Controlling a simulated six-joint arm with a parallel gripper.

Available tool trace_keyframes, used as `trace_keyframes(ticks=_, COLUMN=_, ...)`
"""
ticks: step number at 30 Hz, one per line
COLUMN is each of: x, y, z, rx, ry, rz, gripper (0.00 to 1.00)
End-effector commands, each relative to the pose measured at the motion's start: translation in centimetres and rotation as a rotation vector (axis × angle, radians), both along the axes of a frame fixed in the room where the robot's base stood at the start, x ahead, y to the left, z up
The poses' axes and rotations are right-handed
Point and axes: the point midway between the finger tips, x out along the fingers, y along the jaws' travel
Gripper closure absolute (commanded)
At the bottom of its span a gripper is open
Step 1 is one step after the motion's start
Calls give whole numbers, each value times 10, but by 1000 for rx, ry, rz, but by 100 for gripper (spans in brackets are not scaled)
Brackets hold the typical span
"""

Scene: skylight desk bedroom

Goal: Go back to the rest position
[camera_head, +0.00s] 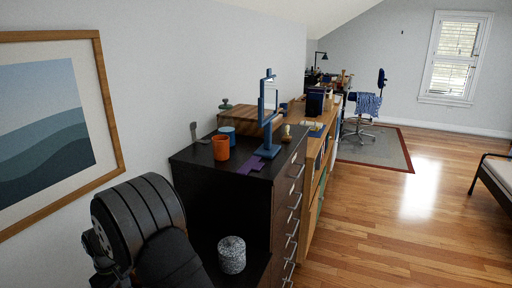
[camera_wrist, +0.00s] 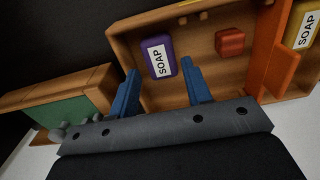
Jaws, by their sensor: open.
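My gripper (camera_wrist: 160,66) shows in the wrist view with its two blue fingers spread apart and nothing held between them. Behind the fingertips is a wooden tray (camera_wrist: 122,42) holding a purple soap box (camera_wrist: 159,57), a small red block (camera_wrist: 230,42) and a yellow soap box (camera_wrist: 304,25). The purple box appears between the fingers in the picture; I cannot tell how far away it is. In the head view a dark, rounded part of my arm fills the lower left, and the fingers do not show there.
A black-topped dresser (camera_head: 191,157) carries an orange cup (camera_head: 221,148), a blue cup (camera_head: 227,131), a blue-framed mirror (camera_head: 269,110) and a purple piece (camera_head: 249,166). A speckled canister (camera_head: 232,256) stands lower, near my arm. A framed picture (camera_head: 112,110) hangs left. Wooden floor (camera_head: 420,235) is open at right.

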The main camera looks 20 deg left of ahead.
Motion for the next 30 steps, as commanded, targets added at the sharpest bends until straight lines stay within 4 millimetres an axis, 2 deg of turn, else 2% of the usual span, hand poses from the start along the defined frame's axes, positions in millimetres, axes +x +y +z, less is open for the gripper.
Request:
trace_keyframes(ticks=6, x=0, y=0, z=11, rx=0, ry=0, rz=0, gripper=55)
trace_keyframes(ticks=17, x=0, y=0, z=10, rx=-1, ry=0, rz=0, gripper=55)
trace_keyframes(ticks=20, x=0, y=0, z=3, rx=-1, ry=0, rz=0, gripper=55)
trace_keyframes(ticks=26, x=0, y=-1, z=-30, rx=-4, ry=1, rz=0, gripper=55)
trace_keyframes(ticks=30, x=0, y=1, z=2, rx=4, ry=-1, rz=0, gripper=55)
